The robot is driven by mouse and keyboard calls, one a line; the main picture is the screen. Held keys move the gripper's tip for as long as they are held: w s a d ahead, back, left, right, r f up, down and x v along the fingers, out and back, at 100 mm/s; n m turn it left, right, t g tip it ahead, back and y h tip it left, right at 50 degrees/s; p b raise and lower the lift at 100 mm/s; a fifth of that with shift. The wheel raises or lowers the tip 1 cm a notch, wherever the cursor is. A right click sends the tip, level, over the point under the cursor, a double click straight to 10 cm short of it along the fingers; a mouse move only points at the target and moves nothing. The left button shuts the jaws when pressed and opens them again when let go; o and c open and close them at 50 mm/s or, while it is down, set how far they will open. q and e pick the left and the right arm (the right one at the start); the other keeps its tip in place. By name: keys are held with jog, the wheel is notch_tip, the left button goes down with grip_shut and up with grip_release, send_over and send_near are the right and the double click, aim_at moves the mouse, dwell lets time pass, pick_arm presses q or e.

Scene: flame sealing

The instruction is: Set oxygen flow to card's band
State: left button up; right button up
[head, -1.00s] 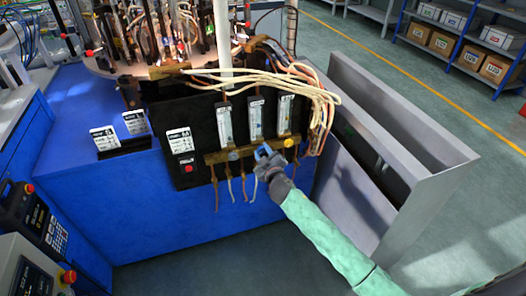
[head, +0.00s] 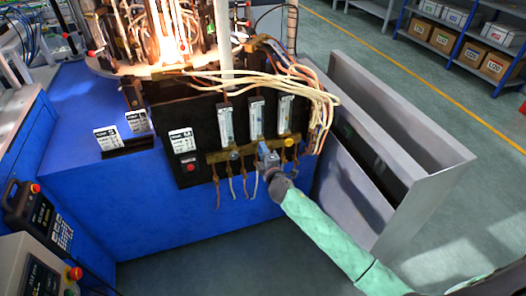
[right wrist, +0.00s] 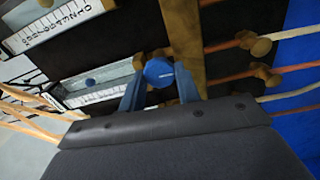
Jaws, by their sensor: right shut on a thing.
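Three flowmeters stand on the black panel: a left one (head: 226,124), a middle one (head: 256,119) and a right one (head: 286,113). A brass manifold bar runs below them. A blue valve knob (right wrist: 159,72) sits between the blue fingers of my right gripper (right wrist: 160,88). My right gripper (head: 264,150) is shut on this knob, below the middle flowmeter. In the right wrist view, a tube beside the knob shows a small blue float (right wrist: 90,82); its reading is not legible. A white card (head: 180,141) is on the panel's left; its band is too small to read. My left gripper is out of view.
Two more cards, one at left (head: 108,138) and one beside it (head: 137,121), stand in a black holder. A red button (head: 190,167) is under the panel card. Pale hoses (head: 315,95) drape over the panel's right. A grey bin (head: 400,150) stands right of my arm.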

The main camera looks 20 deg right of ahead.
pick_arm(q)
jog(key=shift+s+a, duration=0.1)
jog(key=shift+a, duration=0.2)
pick_arm(e)
jog(key=shift+n, duration=0.4)
jog(key=shift+f, duration=0.1)
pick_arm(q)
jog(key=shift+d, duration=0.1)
pick_arm(e)
jog(key=o, duration=0.9)
jog(key=shift+s, duration=0.15)
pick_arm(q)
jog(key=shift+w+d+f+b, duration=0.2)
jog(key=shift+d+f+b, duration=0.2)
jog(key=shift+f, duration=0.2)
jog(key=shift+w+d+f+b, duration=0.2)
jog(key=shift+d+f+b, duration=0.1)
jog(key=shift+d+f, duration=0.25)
pick_arm(e)
jog(key=s, duration=0.7)
jog(key=shift+s+d, duration=0.1)
jog(key=shift+s, duration=0.2)
